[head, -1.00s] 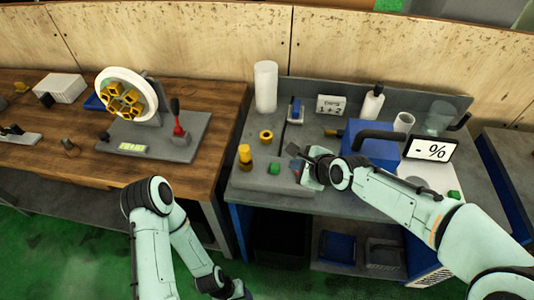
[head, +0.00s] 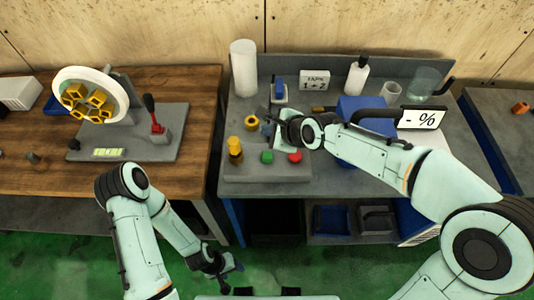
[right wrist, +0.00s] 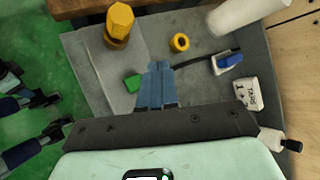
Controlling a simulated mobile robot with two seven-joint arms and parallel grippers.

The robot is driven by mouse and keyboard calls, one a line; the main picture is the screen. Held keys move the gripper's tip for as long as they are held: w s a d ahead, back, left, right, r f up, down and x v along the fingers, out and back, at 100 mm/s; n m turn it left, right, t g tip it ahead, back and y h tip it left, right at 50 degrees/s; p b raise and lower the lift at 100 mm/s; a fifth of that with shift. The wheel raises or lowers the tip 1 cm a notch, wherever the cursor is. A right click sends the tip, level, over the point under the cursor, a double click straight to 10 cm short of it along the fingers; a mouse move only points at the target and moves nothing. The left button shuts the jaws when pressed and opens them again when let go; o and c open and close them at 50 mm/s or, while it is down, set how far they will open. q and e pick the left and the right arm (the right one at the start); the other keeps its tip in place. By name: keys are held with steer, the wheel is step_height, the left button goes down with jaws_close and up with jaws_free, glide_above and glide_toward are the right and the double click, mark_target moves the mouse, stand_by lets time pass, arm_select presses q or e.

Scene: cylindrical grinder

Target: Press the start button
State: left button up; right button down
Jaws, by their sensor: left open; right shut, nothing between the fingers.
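A green button (head: 267,157) and a red button (head: 295,157) sit on the grey panel (head: 245,171) at the front of the right bench. The green button also shows in the right wrist view (right wrist: 132,83), left of the fingers. No button label is readable. My right gripper (head: 267,126) is shut and empty, above the panel just behind the green button, apart from it in the head view. In the right wrist view its blue fingers (right wrist: 157,77) are together. My left gripper (head: 231,272) is open and hangs low over the green floor, away from the benches.
A yellow knob (head: 235,149) stands left of the green button, with a yellow ring (head: 251,122) behind it. A white cylinder (head: 243,68), a blue block (head: 362,116) and a "- %" display (head: 421,117) stand farther back. The wooden bench (head: 60,176) is left.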

steer(key=b, duration=0.4)
glide_above(269, 158)
step_height(269, 158, down, 8)
steer(key=shift+r, duration=0.2)
arm_select(q)
steer(key=s+f+b, duration=0.1)
steer(key=s+f, duration=0.3)
steer(key=f, duration=0.2)
steer(key=shift+f+g, duration=0.2)
steer(key=shift+g, duration=0.1)
arm_select(e)
steer(key=shift+w+f, duration=0.1)
steer(key=shift+f, duration=0.35)
arm_select(q)
steer(key=shift+f, duration=0.1)
arm_select(e)
steer(key=shift+f, duration=0.15)
arm_select(q)
steer(key=shift+s+f, duration=0.15)
arm_select(e)
steer(key=shift+f, duration=0.3)
